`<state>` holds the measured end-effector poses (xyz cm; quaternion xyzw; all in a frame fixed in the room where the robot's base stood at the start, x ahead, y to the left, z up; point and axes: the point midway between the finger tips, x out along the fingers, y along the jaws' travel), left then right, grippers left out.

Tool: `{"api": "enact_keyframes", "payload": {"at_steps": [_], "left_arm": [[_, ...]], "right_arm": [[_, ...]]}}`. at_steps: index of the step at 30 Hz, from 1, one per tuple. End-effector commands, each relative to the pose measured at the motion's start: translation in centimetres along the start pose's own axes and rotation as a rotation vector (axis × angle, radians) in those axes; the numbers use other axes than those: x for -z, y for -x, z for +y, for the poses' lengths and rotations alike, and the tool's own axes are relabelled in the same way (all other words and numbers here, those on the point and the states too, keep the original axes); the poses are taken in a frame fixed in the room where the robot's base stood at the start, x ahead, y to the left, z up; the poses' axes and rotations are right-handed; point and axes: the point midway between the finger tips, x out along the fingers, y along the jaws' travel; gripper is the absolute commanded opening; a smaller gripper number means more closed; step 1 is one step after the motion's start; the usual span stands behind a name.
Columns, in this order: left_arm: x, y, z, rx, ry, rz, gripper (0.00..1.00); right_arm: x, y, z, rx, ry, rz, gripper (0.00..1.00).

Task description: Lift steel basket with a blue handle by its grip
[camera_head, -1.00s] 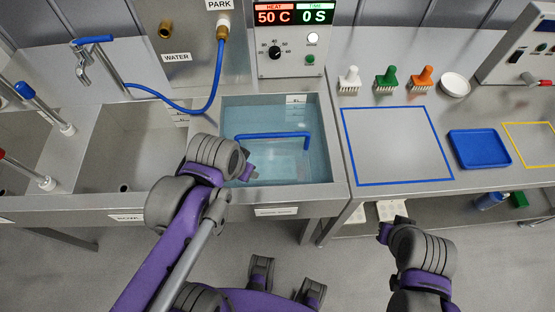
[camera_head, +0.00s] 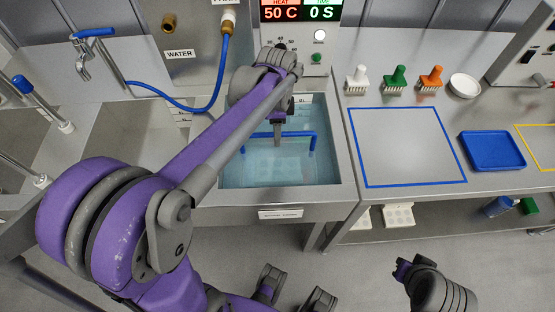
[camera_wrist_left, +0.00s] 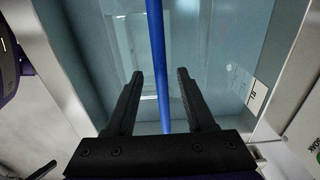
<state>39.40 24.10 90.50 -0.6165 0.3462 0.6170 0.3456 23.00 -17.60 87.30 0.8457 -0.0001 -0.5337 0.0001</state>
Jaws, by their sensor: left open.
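The blue handle (camera_head: 300,135) of the basket spans the water-filled basin in the head view. Its steel basket is under the water and hard to make out. My left gripper (camera_head: 278,140) points down over the basin at the handle. In the left wrist view the blue handle (camera_wrist_left: 158,60) runs between the two open fingers of my left gripper (camera_wrist_left: 159,85), with a gap on both sides. My right gripper (camera_head: 402,268) is low at the right, in front of the bench and away from the basin; its jaw opening is too small to judge.
The basin (camera_head: 345,170) has steel rims around it. A control panel (camera_head: 300,35) reading 50 C and 0 S stands behind. A blue-outlined area (camera_head: 405,150) on the right bench is empty.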

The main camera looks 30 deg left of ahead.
Motion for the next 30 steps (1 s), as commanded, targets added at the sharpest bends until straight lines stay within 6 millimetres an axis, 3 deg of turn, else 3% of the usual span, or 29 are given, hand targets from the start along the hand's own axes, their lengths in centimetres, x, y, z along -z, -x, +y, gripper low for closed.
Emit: {"api": "enact_keyframes", "payload": {"at_steps": [12,21,30], "left_arm": [[0.1,-5.0,-0.2,0.001,0.001,0.0,0.54],[0.1,-5.4,-0.2,0.001,0.001,0.0,0.52],[0.1,-5.4,-0.2,0.001,0.001,0.0,0.0]], "right_arm": [[-0.2,-0.4,0.0,0.0,0.0,-0.002,0.0],[-0.2,-0.4,0.0,0.0,0.0,-0.001,0.0],[-0.2,-0.4,0.0,0.0,0.0,-0.002,0.0]]}}
